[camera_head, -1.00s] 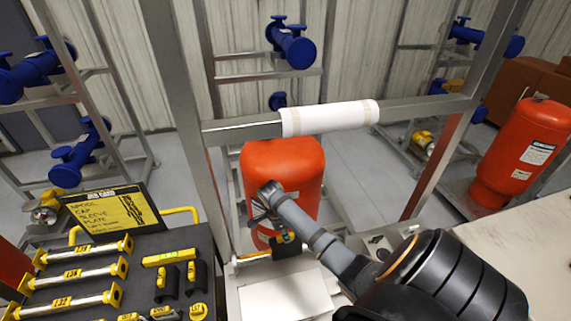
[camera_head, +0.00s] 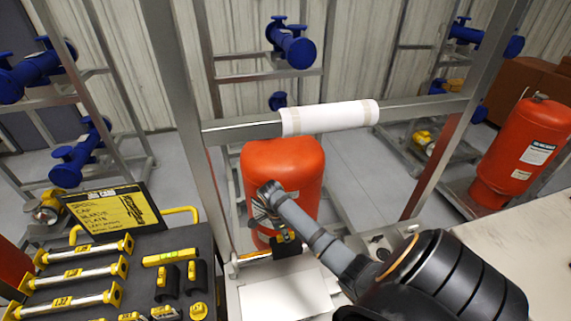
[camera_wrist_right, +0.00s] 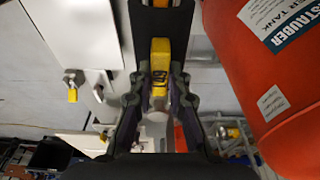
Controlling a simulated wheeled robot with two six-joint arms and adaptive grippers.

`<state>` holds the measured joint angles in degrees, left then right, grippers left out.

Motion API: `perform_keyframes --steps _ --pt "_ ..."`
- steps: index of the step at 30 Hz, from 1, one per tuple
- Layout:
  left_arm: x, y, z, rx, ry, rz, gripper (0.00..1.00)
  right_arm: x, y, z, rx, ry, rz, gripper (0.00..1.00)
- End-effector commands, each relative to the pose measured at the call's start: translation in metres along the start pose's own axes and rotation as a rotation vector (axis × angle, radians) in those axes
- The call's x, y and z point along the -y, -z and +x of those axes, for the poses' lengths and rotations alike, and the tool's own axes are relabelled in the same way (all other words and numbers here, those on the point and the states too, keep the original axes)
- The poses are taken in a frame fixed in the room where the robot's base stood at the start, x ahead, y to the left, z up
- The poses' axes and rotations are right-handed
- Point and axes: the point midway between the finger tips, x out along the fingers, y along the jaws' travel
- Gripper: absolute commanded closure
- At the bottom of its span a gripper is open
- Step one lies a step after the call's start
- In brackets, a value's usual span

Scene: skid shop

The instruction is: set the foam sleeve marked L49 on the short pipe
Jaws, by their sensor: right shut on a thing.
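My right gripper (camera_head: 273,230) is shut on a black foam sleeve (camera_head: 288,248) with a yellow label, low in front of the red tank. The sleeve is at the right part of the short pipe (camera_head: 250,257), a pale horizontal piece; I cannot tell if it is seated on it or just above. In the right wrist view, the gripper's fingers (camera_wrist_right: 160,92) close on both sides of the yellow label (camera_wrist_right: 159,68); its mark is too small to read. My left gripper is not in view.
A dark tray (camera_head: 135,262) at left holds yellow-ended spools, two black sleeves (camera_head: 167,281) and a yellow level (camera_head: 168,258). A red tank (camera_head: 283,180) stands just behind my gripper. A frame bar with a white roll (camera_head: 330,117) crosses above. A white box (camera_head: 285,298) lies in front.

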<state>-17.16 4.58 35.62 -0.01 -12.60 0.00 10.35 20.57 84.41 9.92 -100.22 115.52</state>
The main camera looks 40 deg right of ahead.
Motion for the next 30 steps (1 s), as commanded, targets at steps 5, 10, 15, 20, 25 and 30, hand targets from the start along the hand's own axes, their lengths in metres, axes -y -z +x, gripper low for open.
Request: perform_keyframes --steps 5,10,15,20,25,30 --pt "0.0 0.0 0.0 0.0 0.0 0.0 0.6 0.0 0.0 0.0 0.0 0.001 0.0 1.0" --pt "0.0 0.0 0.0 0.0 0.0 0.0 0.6 0.0 0.0 0.001 0.0 0.0 0.0 1.0" --pt "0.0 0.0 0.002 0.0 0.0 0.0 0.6 0.0 -0.001 0.006 0.0 0.0 0.0 1.0" --pt "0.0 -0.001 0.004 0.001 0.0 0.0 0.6 0.0 -0.002 0.011 -0.001 -0.001 0.0 1.0" --pt "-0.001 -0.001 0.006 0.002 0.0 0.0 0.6 0.0 -0.004 0.017 -0.001 0.0 0.0 1.0" --pt "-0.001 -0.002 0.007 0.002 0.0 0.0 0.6 -0.001 -0.005 0.022 -0.001 0.0 0.0 1.0"
